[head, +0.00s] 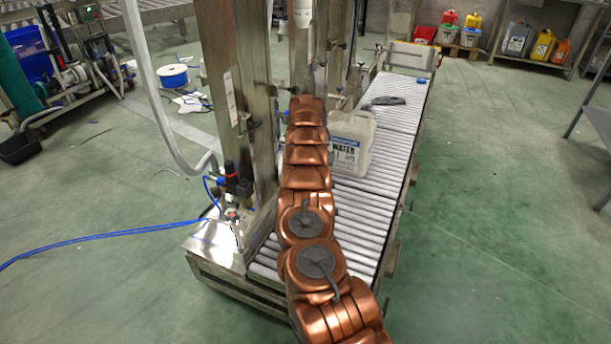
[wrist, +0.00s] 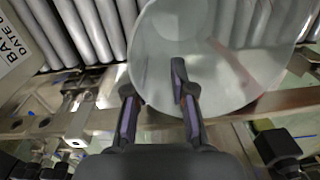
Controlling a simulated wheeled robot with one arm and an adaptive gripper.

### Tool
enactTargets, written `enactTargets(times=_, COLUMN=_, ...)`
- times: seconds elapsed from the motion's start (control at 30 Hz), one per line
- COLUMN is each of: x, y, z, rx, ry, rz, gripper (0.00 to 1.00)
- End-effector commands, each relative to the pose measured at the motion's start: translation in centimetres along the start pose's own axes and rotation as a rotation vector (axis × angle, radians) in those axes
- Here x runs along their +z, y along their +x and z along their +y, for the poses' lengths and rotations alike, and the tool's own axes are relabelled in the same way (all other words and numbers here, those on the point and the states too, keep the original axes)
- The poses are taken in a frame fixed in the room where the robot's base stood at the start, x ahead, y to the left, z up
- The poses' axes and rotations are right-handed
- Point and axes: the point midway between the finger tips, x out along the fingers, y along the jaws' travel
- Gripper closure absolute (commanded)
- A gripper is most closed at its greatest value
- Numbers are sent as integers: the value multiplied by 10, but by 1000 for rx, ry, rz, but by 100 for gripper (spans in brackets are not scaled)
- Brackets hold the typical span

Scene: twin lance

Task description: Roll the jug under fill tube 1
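The jug (head: 352,140), pale and translucent with a "WATER" label, stands upright on the roller conveyor (head: 365,205), just right of the end of my copper arm in the head view. The arm covers part of its left side. My gripper is hidden in the head view. In the wrist view my gripper (wrist: 153,80) has its two dark fingers apart, with a large pale translucent rounded surface (wrist: 215,50) beyond them. I cannot tell whether this is the jug or whether the fingers touch it. A white tube-like part (head: 303,12) hangs at the top; its number is not readable.
Steel posts (head: 236,85) stand along the conveyor's left side. A dark flat object (head: 388,100) and a blue cap (head: 421,81) lie farther along the rollers. A blue hose (head: 100,232) crosses the floor at left. The green floor at right is clear.

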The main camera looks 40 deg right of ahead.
Motion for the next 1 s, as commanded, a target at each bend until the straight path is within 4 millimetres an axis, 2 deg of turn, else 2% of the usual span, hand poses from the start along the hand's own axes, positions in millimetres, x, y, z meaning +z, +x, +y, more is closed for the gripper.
enactTargets(times=0.03, x=-8, y=0, z=-5, rx=-4, ry=-8, rz=8, gripper=73)
enactTargets(times=0.3, x=-2, y=0, z=-1, rx=-3, ry=0, rz=5, gripper=47)
enactTargets(times=0.73, x=-2, y=-6, z=-1, rx=-2, ry=-1, rz=4, gripper=47)
enactTargets(times=0.87, x=-2, y=-19, z=0, rx=1, ry=-2, rz=6, gripper=47)
enactTargets(times=1.0, x=-2, y=-40, z=2, rx=4, ry=1, rz=7, gripper=47)
